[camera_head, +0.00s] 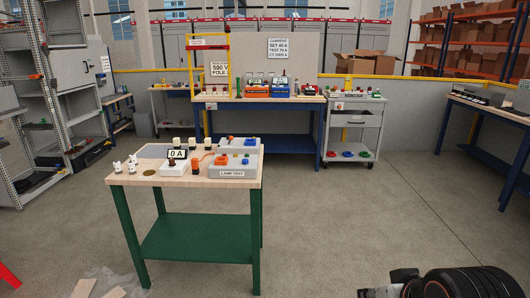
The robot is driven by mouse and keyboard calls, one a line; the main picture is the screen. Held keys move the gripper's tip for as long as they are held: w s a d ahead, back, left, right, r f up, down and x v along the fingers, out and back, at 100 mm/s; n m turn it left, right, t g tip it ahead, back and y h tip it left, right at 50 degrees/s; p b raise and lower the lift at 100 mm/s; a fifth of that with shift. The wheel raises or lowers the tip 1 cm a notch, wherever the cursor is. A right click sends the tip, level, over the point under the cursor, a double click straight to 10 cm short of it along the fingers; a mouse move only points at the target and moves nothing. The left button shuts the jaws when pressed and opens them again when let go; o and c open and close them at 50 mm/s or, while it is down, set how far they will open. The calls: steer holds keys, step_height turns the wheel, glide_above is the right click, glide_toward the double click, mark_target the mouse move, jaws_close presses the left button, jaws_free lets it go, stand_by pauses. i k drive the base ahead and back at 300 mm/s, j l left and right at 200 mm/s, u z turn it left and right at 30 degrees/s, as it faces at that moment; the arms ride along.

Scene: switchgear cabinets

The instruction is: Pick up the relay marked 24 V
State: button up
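No marking reading 24 V is legible, so I cannot tell which thing is the relay. Several small black-and-white blocks (208,144) stand along the back and middle of the wooden-topped table (230,179) with green legs; they may be relays. Two small white pieces (117,168) stand at its left end. Dark parts of my own arm show at the bottom right. What may be my gripper (388,289) is at their left end, cut off by the frame edge and well apart from the table. Its fingers cannot be made out.
The table also bears a "0 A" display (178,154), a grey lamp-test box (232,172) and another grey box (238,143). Behind stand a blue workbench (263,142) and a grey trolley (352,131). Open floor (345,215) lies right of the table; loose boards (84,288) lie front left.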

mark_target(192, 144)
steer(key=i+z, duration=0.25)
steer(key=i, duration=0.45)
steer(key=i+z, duration=0.2)
steer(key=i, duration=0.5)
steer(key=i+j+z, duration=0.25)
steer(key=i, duration=0.4)
steer(key=i+u, duration=0.15)
steer(key=i, duration=0.4)
steer(key=i+u, duration=0.2)
steer(key=i, duration=0.35)
steer(key=i+l+u, duration=0.15)
steer(key=i, duration=0.35)
steer(key=i+l+u, duration=0.15)
steer(key=i, duration=0.4)
steer(key=i+u, duration=0.2)
steer(key=i, duration=0.5)
steer(key=i+u, duration=0.2)
steer(key=i, duration=0.5)
steer(key=i+l+u, duration=0.2)
steer(key=i, duration=0.45)
steer(key=i+u, duration=0.4)
steer(key=i+l+u, duration=0.2)
steer(key=i+u, duration=0.2)
steer(key=i, duration=0.25)
steer(key=i+l+u, duration=0.4)
steer(key=i+j+u, duration=0.1)
steer(key=u, duration=3.15)
steer(key=l, duration=1.15)
